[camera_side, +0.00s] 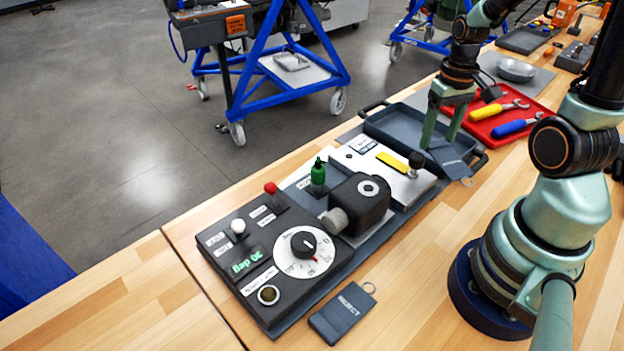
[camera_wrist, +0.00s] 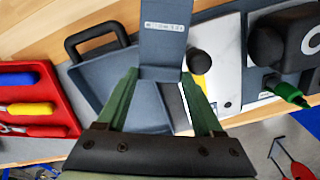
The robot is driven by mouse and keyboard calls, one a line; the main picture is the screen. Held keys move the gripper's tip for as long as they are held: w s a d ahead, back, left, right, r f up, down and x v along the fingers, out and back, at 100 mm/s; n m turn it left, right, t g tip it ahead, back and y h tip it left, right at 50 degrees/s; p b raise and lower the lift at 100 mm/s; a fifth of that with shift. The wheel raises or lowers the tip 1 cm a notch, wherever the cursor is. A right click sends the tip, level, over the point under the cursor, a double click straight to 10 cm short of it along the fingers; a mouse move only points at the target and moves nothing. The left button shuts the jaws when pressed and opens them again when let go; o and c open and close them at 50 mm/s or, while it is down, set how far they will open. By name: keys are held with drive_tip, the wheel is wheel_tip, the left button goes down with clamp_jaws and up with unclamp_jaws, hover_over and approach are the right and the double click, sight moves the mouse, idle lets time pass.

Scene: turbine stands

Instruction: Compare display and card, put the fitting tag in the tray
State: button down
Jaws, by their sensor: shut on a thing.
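My gripper (camera_side: 437,143) is shut on a dark grey tag (camera_side: 452,160) with a ring at its end, over the near right part of the grey tray (camera_side: 378,128). In the wrist view the tag (camera_wrist: 163,45) sits between the fingertips (camera_wrist: 160,76); its label is too small to read. The tray (camera_wrist: 98,82) lies beneath it there, and contact cannot be told. A second dark tag marked REJECT (camera_side: 342,312) lies on the table in front of the dial box. The box's display (camera_side: 247,261) shows green characters, upside down, seemingly "30 deg". I cannot pick out the card surely.
A black box with a white dial (camera_side: 305,262), a red-topped lever (camera_side: 271,188) and a green bottle-like piece (camera_side: 318,174) stand left of the tray. A white plate with a yellow strip (camera_side: 393,162) adjoins it. A red tray with tools (camera_side: 508,104) lies to the right.

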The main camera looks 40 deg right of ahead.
drive_tip(key=w+a+r+n, duration=0.5)
drive_tip(key=w+a+r, duration=0.3)
drive_tip(key=w+d+f, duration=0.1)
drive_tip(key=w+d, duration=0.4)
drive_tip(key=d, duration=0.3)
drive_tip(key=w+d+f, duration=0.1)
drive_tip(key=w+d, duration=0.4)
drive_tip(key=d, duration=0.3)
drive_tip(key=shift+s+f, duration=0.15)
drive_tip(key=shift+f, duration=4.9)
